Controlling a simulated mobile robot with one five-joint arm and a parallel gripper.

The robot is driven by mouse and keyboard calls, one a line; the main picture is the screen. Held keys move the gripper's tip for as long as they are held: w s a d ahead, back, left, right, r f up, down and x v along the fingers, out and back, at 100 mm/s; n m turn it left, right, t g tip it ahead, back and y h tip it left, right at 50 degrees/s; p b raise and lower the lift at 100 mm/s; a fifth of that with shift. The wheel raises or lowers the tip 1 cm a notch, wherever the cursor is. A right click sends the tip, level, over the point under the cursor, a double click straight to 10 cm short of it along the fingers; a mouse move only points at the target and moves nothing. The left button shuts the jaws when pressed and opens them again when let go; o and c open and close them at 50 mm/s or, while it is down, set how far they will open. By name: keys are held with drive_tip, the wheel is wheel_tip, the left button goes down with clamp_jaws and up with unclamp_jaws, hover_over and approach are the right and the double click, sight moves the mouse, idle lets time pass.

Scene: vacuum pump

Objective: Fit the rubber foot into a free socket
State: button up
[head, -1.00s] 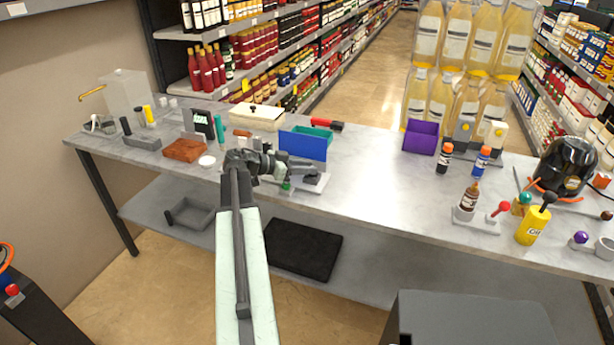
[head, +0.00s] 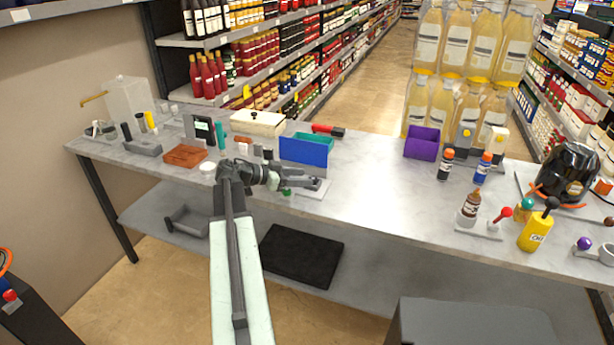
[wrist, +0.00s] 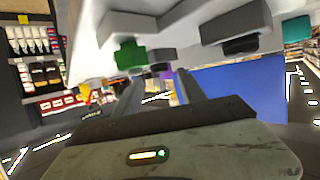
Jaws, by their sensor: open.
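My gripper (head: 312,183) is low over the near edge of the bench, in front of the blue box. Its two fingers are apart in the wrist view (wrist: 160,90), and nothing shows clasped between them. A pale plate (head: 318,190) with grey blocks lies at the gripper and is partly hidden by it. In the wrist view the plate's grey blocks (wrist: 150,57) show beyond the fingertips, with a green piece (wrist: 130,57) and a dark piece (wrist: 240,44) among them. I cannot tell which piece is the rubber foot, and no socket opening is clear.
The blue box (head: 303,150) stands just behind the gripper. A brown-red block (head: 186,156) and a white round piece (head: 207,167) lie left of it. A purple bin (head: 421,143) and bottles stand to the right. The bench between the blue box and purple bin is mostly clear.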

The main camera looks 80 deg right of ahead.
drive_tip(key=p+v, duration=0.2)
drive_tip(key=v, duration=0.6)
drive_tip(key=shift+r, duration=0.15)
drive_tip(key=shift+w+a+r+p, duration=0.1)
drive_tip(key=shift+w+a+p, duration=0.25)
drive_tip(key=shift+w, duration=0.2)
